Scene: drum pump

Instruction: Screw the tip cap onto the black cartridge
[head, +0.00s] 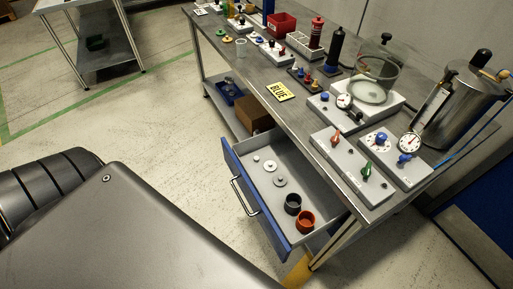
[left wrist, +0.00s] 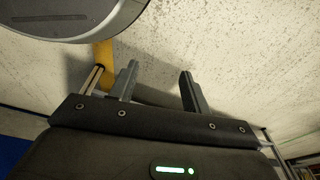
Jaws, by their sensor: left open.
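A black cylinder (head: 336,47) that looks like the black cartridge stands upright on a small blue base at the back of the workbench in the head view. A dark block with small red, yellow and blue pointed pieces (head: 308,78) sits just in front of it. I cannot tell which piece is the tip cap. My left gripper (left wrist: 160,85) is open and empty in the left wrist view, with pale floor behind its fingers. It does not show in the head view, and the cartridge is not in the left wrist view. My right gripper is not in view.
A drawer (head: 234,159) stands open, holding discs, a dark ring and an orange cup (head: 305,221).

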